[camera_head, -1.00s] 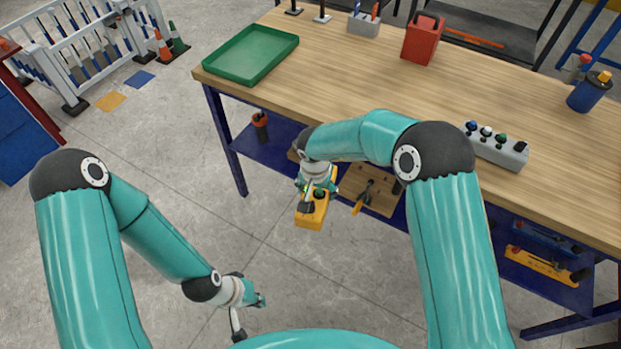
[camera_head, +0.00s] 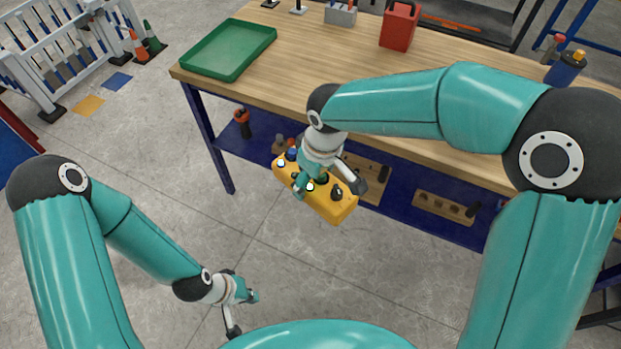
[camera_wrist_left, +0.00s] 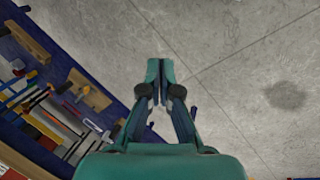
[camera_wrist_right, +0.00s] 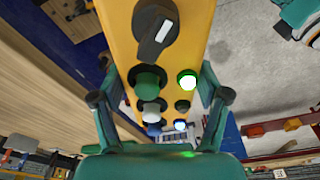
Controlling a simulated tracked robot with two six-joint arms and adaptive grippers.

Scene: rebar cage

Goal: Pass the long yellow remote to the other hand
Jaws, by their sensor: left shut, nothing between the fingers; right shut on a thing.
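The long yellow remote (camera_head: 341,209) is in my right gripper (camera_head: 312,184), in front of the workbench and above the floor. It lies slantwise in the head view, its near end to the lower right. In the right wrist view the remote (camera_wrist_right: 197,40) runs between the fingers, showing a black rotary knob, green, white and dark buttons and lit lamps. My right gripper is shut on it around its middle. My left gripper (camera_wrist_left: 160,78) is shut and empty. In the head view it hangs lower left of the remote, clearly apart from it.
The wooden workbench (camera_head: 300,62) stands behind the remote, with a green tray (camera_head: 228,50) and a red canister (camera_head: 399,27) on top. Its blue lower shelf (camera_head: 405,186) holds wooden blocks and tools. Open concrete floor (camera_head: 150,190) lies between my arms and the bench.

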